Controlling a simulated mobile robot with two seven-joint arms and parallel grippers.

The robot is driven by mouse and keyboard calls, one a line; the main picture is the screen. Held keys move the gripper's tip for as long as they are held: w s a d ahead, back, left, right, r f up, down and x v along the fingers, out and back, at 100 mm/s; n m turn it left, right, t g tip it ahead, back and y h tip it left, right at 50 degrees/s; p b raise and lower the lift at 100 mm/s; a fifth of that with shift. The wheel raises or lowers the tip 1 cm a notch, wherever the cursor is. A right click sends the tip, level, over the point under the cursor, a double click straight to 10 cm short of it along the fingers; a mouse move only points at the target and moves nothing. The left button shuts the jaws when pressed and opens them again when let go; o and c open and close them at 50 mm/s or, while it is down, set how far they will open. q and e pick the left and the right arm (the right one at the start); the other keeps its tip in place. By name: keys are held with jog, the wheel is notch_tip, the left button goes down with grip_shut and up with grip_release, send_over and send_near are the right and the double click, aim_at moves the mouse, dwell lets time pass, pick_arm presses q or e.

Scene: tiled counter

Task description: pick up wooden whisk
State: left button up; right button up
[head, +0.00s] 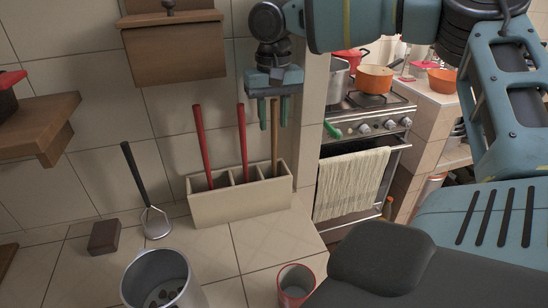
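A light wooden handle (274,142), likely the wooden whisk's, stands upright in the right compartment of a cream holder (240,204). Its lower end is hidden inside the holder. My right gripper (273,115) points down over the handle's top, with its two green fingers apart on either side of it in the picture. I see a gap beside the handle, and I cannot tell whether the handle is between the fingers in depth. My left gripper is not in view.
Two red handles (203,147) stand in the holder's other compartments. A black-handled metal utensil (155,222) leans on the wall near a dark brown block (104,237). A metal pot (160,284) and red cup (296,285) stand in front. A stove (372,118) is beyond the pillar.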

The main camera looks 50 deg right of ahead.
grip_shut()
jog(key=shift+r, duration=0.15)
jog(key=shift+s+a+r, duration=0.1)
jog(key=shift+r, duration=0.1)
notch_tip(320, 180, up, 10)
jog(key=shift+r, duration=0.25)
jog(key=shift+s+a+r, duration=0.1)
jog(key=shift+s+r, duration=0.1)
jog(key=shift+s, duration=0.05)
jog(key=s+a, duration=0.4)
jog(key=s, duration=0.4)
jog(key=s+a+b, duration=0.1)
jog(key=s+a, duration=0.4)
jog(key=s, duration=0.3)
jog(key=shift+s+a, duration=0.15)
jog(key=shift+s, duration=0.25)
jog(key=shift+w, duration=0.1)
